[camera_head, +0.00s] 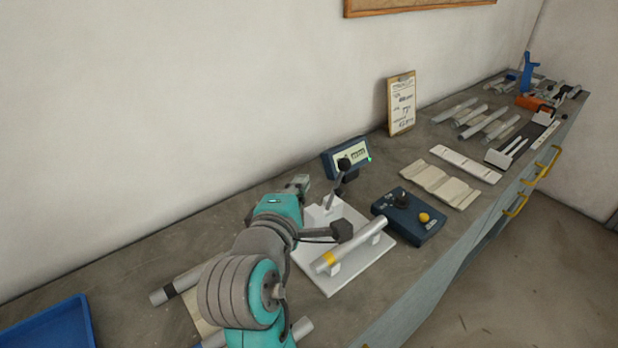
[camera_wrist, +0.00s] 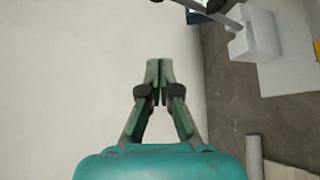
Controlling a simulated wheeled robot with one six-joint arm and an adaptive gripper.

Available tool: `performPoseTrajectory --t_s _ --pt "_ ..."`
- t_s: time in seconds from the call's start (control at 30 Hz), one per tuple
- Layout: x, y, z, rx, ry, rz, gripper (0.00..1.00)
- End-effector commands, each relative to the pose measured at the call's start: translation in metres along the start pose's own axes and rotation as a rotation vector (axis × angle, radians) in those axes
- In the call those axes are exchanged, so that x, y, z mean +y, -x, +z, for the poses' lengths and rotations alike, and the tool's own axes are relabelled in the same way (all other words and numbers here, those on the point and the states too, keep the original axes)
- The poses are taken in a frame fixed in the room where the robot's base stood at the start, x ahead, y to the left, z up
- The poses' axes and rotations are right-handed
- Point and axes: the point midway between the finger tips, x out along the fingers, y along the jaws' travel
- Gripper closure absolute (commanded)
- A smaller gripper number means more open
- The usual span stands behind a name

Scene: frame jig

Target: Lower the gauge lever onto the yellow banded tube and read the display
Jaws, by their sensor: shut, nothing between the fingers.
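The yellow banded tube (camera_head: 360,243) lies on white supports on the white plate (camera_head: 352,280) of the gauge stand. Its yellow band is at the near left end. The gauge lever (camera_head: 337,191) stands raised and tilted behind the tube, with a black knob at its top. A dark block (camera_head: 341,231) sits above the tube; I cannot tell if they touch. The display (camera_head: 346,157) is lit behind the lever, its digits too small to read. My gripper (camera_head: 298,182) is left of the lever, apart from it. In the wrist view my gripper (camera_wrist: 159,70) is shut and empty.
A blue box (camera_head: 408,215) with a black knob and yellow button stands right of the stand. A clipboard (camera_head: 401,103) leans on the wall. A blue tray (camera_head: 50,325) is at the near left.

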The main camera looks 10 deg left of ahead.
Motion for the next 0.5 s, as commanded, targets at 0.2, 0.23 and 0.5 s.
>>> performPoseTrajectory --t_s 0.2,0.23,0.5 --pt "0.000 -0.040 0.002 -0.003 0.000 -0.001 1.00" --pt "0.000 -0.045 0.001 -0.003 -0.001 -0.001 1.00" --pt "0.000 -0.084 0.001 -0.002 -0.001 0.000 1.00"
